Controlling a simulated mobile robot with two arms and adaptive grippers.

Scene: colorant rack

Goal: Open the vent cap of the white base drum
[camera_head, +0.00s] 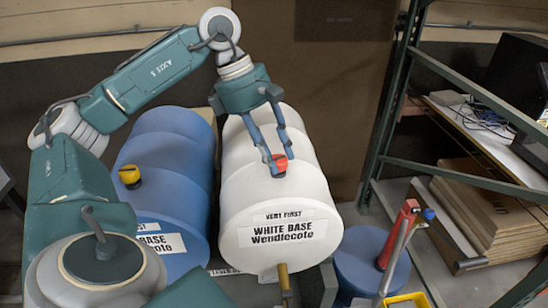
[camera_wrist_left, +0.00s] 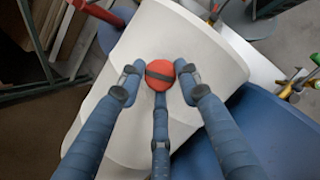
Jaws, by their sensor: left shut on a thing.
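The white base drum (camera_head: 258,205) lies on its side, with a label reading WHITE BASE Wendlecote on its front end. Its red vent cap (camera_head: 280,163) sits on top of the drum. My left gripper (camera_head: 276,158) reaches down from above, its fingers at the cap. In the left wrist view the fingers stand around the red cap (camera_wrist_left: 160,74), which has a dark band across it, and the gripper is shut on it. I cannot tell whether the cap is turned or loosened. My right gripper is not in view.
A blue drum (camera_head: 180,195) with a yellow cap (camera_head: 130,176) lies close on the left. A brass tap (camera_head: 284,278) projects below the white drum's front. A green shelf frame (camera_head: 392,100) stands right, and a blue bucket (camera_head: 362,268) with a red-handled tool (camera_head: 400,232) is front right.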

